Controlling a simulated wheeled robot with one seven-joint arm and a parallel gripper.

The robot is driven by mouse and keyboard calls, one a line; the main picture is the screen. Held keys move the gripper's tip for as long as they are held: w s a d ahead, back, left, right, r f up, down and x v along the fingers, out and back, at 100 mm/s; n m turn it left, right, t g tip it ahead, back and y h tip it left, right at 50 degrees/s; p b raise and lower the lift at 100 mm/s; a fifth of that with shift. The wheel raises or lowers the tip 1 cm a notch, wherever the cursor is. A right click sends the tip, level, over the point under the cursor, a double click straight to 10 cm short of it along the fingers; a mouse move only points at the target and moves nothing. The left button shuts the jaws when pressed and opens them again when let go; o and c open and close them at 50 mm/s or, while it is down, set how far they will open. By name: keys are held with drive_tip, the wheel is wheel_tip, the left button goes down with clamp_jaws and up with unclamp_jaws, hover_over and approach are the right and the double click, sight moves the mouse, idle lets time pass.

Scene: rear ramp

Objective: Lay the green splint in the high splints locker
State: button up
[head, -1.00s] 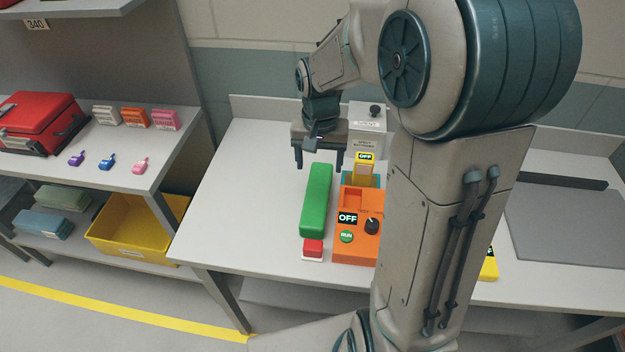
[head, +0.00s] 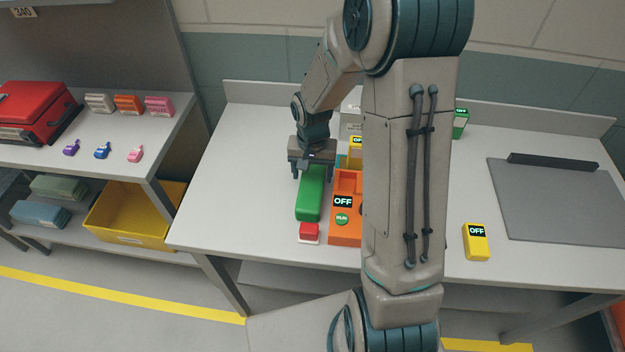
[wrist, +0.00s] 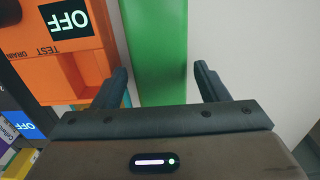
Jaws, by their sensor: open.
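The green splint (head: 310,196) lies lengthwise on the white bench, its near end by a small red-and-white block. It also shows in the wrist view (wrist: 157,40). My gripper (head: 308,172) is open over the splint's far end, with nothing held. In the wrist view the fingers (wrist: 160,72) are on either side of the splint, with gaps visible; I cannot tell how far above the bench they are. No locker marked for splints is readable in these views.
An orange tester (head: 346,207) stands close right of the splint; the red-and-white block (head: 309,231) is in front. My arm hides part of the bench. A yellow device (head: 476,242) and grey mat (head: 555,200) are right. Shelves with a yellow bin (head: 131,231) stand left.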

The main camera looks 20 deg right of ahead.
sight(313, 176)
drive_tip(key=shift+w+f, duration=0.15)
drive_tip(key=shift+f, duration=1.55)
drive_tip(key=shift+c, duration=0.4)
drive_tip(key=c, duration=0.8)
drive_tip(key=shift+r, duration=0.1)
